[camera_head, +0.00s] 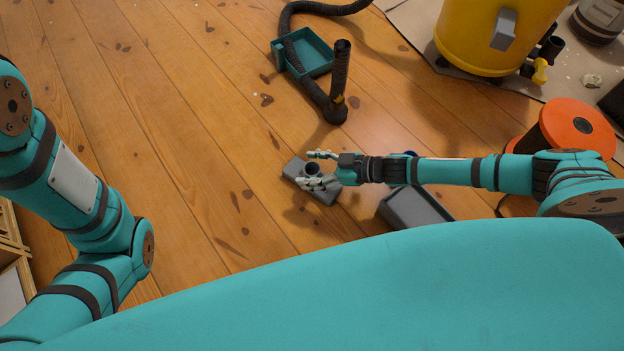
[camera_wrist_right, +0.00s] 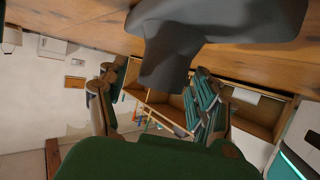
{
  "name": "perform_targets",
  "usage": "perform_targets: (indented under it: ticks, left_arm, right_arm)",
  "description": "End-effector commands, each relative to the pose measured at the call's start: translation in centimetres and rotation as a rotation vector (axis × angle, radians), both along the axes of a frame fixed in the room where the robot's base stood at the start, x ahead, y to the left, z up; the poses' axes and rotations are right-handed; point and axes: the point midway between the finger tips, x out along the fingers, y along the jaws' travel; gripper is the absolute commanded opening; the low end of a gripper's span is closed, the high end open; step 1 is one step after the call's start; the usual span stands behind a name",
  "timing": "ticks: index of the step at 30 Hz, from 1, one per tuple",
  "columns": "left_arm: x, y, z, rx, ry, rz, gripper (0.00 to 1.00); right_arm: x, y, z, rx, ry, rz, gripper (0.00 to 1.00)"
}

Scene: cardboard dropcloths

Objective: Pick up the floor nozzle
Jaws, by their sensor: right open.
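The floor nozzle (camera_head: 323,193) is a flat dark grey piece with a short round neck, lying on the wooden floor in the middle of the head view. My right gripper (camera_head: 315,168) is open, its fingers on either side of the neck. In the right wrist view, the nozzle (camera_wrist_right: 225,22) fills the top, and its neck (camera_wrist_right: 168,62) reaches down between the open fingers of the gripper (camera_wrist_right: 160,75). I cannot tell whether the fingers touch it. My left arm shows at the left of the head view, but its gripper is out of view.
A grey tray (camera_head: 418,209) lies right of the nozzle, below my right forearm. Behind are a teal tray (camera_head: 315,67), a black hose with an upright end (camera_head: 340,75), a yellow canister (camera_head: 470,45) on cardboard and an orange reel (camera_head: 585,125). Floor to the left is clear.

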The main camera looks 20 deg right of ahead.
Motion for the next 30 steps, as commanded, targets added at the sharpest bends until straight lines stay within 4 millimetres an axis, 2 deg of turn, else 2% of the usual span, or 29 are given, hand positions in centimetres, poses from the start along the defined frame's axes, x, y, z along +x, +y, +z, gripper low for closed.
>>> perform_targets:
  ticks: [2,17,26,30]
  left_arm:
    - [0.0,0.0,0.1,0.0,0.0,0.0,0.4]
    - [0.0,0.0,0.1,0.0,0.0,0.0,0.4]
    - [0.0,0.0,0.1,0.0,0.001,0.0,0.4]
    - [0.1,0.0,1.2,0.0,0.002,0.0,0.4]
  right_arm:
    - [0.0,0.0,0.0,0.0,0.0,0.0,0.67]
    - [0.0,0.0,0.0,0.0,0.0,0.0,0.02]
    - [0.0,0.0,0.1,0.001,-0.001,0.0,0.0]
    - [0.0,0.0,1.3,0.0,-0.001,0.0,0.0]
